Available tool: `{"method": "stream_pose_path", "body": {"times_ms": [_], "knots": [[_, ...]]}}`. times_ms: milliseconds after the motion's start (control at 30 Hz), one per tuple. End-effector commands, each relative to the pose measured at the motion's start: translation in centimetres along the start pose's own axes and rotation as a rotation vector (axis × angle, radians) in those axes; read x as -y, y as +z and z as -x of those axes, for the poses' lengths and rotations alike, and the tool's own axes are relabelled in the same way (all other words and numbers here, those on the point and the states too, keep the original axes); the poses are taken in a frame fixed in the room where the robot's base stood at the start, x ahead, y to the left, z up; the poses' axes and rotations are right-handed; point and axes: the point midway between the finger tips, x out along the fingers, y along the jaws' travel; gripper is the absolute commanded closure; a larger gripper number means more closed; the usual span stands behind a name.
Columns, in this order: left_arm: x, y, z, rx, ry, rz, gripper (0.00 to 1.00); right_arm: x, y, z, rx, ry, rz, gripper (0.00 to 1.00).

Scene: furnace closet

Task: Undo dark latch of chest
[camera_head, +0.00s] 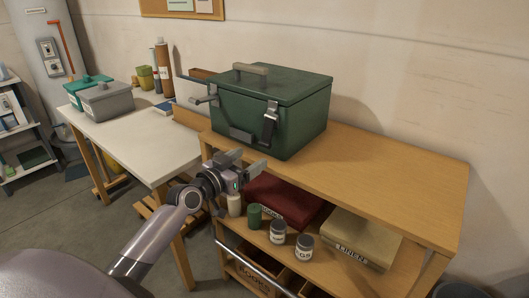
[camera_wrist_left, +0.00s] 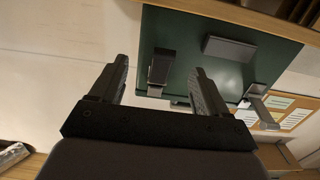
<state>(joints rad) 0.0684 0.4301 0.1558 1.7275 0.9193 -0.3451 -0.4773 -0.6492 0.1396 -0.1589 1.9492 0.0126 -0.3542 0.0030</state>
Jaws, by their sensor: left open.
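The green chest (camera_head: 290,138) stands on the wooden shelf unit with its lid down and a beige handle on top. A dark latch (camera_head: 270,122) hangs on its front, near the right corner. In the left wrist view, the chest (camera_wrist_left: 230,75) fills the upper right, and the dark latch (camera_wrist_left: 161,66) appears between my fingers. My left gripper (camera_head: 251,161) is open and empty, below and in front of the chest front. It also shows in the left wrist view (camera_wrist_left: 161,64). It looks apart from the latch. My right gripper is out of view.
The shelf unit's top (camera_head: 390,180) is clear right of the chest. Below are a red cloth (camera_head: 285,200), a linen box (camera_head: 358,240) and several jars. A white table (camera_head: 135,140) with a grey bin (camera_head: 106,101) stands left. A rail runs along the unit's front.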

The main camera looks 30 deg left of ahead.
Motion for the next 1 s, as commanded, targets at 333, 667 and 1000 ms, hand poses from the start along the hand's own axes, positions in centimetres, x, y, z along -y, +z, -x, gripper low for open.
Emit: {"method": "stream_pose_path", "body": {"times_ms": [333,667,1000], "knots": [[0.9,-1.7,-2.4,-0.035,-0.006,0.009,0.24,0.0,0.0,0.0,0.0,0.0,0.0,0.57],[0.9,-1.7,-6.3,-0.033,-0.006,0.009,0.24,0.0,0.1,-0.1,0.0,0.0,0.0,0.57],[0.9,-1.7,-7.6,-0.031,-0.004,0.007,0.24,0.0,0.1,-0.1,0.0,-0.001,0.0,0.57]]}}
